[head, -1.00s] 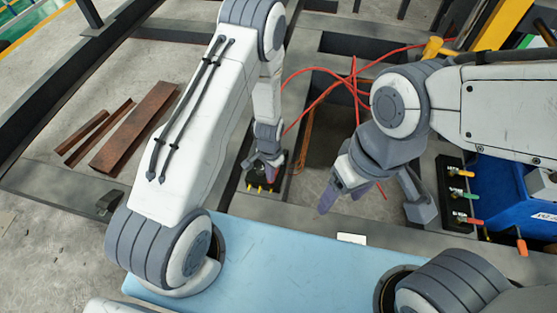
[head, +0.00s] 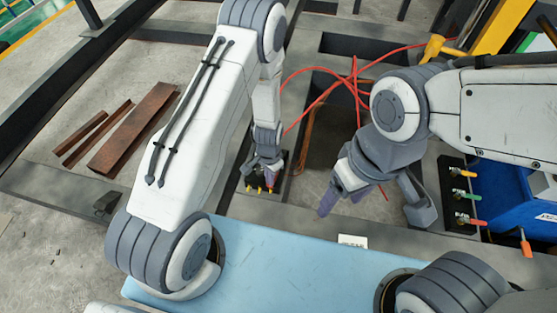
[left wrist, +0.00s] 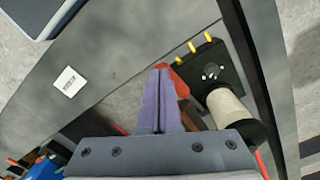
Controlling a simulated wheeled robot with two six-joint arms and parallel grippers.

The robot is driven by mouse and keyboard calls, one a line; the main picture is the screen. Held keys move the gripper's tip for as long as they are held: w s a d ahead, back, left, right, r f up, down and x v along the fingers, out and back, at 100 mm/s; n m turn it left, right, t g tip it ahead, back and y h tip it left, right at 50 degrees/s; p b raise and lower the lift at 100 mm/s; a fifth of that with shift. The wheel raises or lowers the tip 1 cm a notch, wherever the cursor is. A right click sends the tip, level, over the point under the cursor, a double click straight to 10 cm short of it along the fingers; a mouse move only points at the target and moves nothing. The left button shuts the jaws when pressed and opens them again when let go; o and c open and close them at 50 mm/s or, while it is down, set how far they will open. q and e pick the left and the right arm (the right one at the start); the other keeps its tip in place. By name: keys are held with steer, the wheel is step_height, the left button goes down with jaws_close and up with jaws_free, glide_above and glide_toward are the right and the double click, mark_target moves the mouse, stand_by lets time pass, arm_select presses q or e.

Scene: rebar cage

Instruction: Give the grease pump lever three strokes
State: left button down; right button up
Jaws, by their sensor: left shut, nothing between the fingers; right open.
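The grease pump (head: 254,184) is a black block with yellow fittings, mostly under my left gripper (head: 270,171) in the head view. In the left wrist view the pump (left wrist: 212,72) shows a pale cylinder with a dark end. A red part (left wrist: 182,82), apparently the lever's grip, lies right beside my left fingertips (left wrist: 160,72), partly hidden behind them. The left fingers are shut together with nothing between them. I cannot tell whether they touch the red part. My right gripper (head: 342,200) is open and empty over the opening in the frame.
A blue bin (head: 505,195) and a row of coloured-handled valves (head: 462,195) stand at the right. Red hoses (head: 325,92) cross the frame behind. Rusty bars (head: 130,130) lie at the left. A white label (head: 353,241) sits on the grey beam.

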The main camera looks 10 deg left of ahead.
arm_select(q)
steer(key=shift+s+f+b, duration=0.35)
steer(key=shift+f+b, duration=0.2)
steer(key=shift+b, duration=0.15)
steer(key=shift+s+f+b, duration=0.3)
steer(key=shift+f+b, duration=0.3)
steer(key=shift+b, duration=0.6)
steer(key=shift+s+f+b, duration=0.3)
steer(key=shift+f+b, duration=0.35)
steer(key=shift+b, duration=0.55)
